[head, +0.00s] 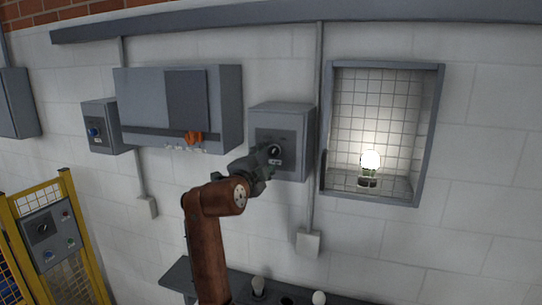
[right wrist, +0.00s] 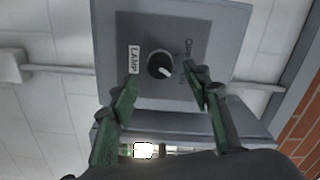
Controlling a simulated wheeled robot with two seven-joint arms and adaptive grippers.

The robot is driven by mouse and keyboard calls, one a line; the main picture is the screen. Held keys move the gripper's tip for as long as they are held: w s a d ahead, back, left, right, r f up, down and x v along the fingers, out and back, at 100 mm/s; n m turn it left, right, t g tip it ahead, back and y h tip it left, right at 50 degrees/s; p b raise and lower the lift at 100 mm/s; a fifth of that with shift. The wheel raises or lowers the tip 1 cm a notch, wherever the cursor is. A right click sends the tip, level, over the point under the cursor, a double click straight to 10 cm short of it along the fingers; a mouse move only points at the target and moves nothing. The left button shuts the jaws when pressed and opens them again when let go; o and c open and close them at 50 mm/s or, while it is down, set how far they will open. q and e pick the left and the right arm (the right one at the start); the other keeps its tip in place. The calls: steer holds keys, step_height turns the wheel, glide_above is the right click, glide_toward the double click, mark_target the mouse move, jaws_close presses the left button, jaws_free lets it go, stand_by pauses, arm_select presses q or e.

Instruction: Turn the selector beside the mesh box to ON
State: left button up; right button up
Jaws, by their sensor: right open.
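The selector (head: 274,151) is a round black knob on a grey control box (head: 295,118) left of the mesh box (head: 433,125). In the right wrist view the knob (right wrist: 160,65) shows a white pointer mark toward the lower right, and a LAMP label (right wrist: 134,60) beside it. Lettering on its other side is partly behind a finger, so I cannot read it fully. My right gripper (head: 265,160) is in front of the box. Its green fingers (right wrist: 162,77) are open, one to each side of the knob, apart from it. My left gripper is out of view.
A lit bulb (head: 370,160) stands in the mesh box. Left are a wide grey cabinet (head: 140,90) with an orange item (head: 193,137) and a smaller box with a blue knob (head: 94,132). A shelf below holds bulbs (head: 319,297). A yellow-framed gate (head: 85,230) stands lower left.

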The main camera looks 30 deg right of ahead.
steer(key=v, duration=0.7)
steer(key=shift+s+a, duration=0.15)
steer(key=shift+a, duration=0.05)
